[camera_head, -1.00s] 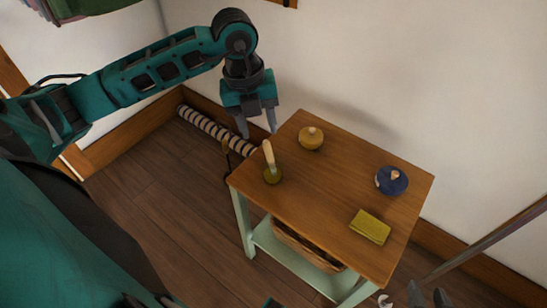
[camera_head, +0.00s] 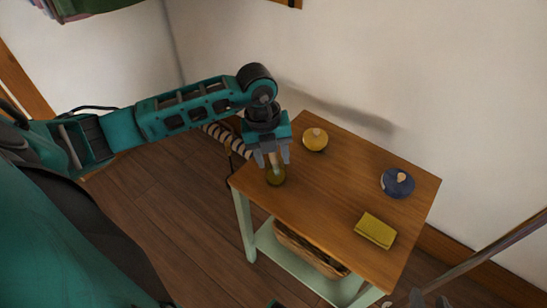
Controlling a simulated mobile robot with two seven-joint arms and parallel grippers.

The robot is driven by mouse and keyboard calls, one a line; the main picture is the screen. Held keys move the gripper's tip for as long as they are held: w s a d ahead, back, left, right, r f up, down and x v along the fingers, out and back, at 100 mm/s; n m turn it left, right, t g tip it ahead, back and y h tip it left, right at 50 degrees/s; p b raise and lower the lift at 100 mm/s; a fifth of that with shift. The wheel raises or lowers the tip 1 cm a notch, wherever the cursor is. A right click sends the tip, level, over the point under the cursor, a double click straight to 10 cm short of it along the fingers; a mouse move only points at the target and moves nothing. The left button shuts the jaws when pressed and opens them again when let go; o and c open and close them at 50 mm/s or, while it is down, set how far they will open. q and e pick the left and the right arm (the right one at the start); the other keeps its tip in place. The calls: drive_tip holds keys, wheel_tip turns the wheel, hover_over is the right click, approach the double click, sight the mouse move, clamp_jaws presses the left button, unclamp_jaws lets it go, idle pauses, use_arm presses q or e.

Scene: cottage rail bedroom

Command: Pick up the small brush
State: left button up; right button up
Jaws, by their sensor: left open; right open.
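The small brush (camera_head: 276,178) stands upright at the left corner of a wooden-topped table (camera_head: 330,210). It has a round olive-green base and a pale handle pointing up. My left gripper (camera_head: 272,164) points down over it, open, with one finger on each side of the handle. The upper handle is partly hidden by the gripper, and I cannot tell whether the fingers touch it.
A yellow round knobbed item (camera_head: 315,141), a blue round knobbed item (camera_head: 397,183) and an olive-yellow block (camera_head: 375,231) lie on the table. A wicker basket (camera_head: 308,250) sits on the lower shelf. A striped roll (camera_head: 222,136) lies by the wall. The table's middle is clear.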

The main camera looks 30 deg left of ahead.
use_arm(q)
drive_tip(key=shift+c, duration=0.3)
clamp_jaws()
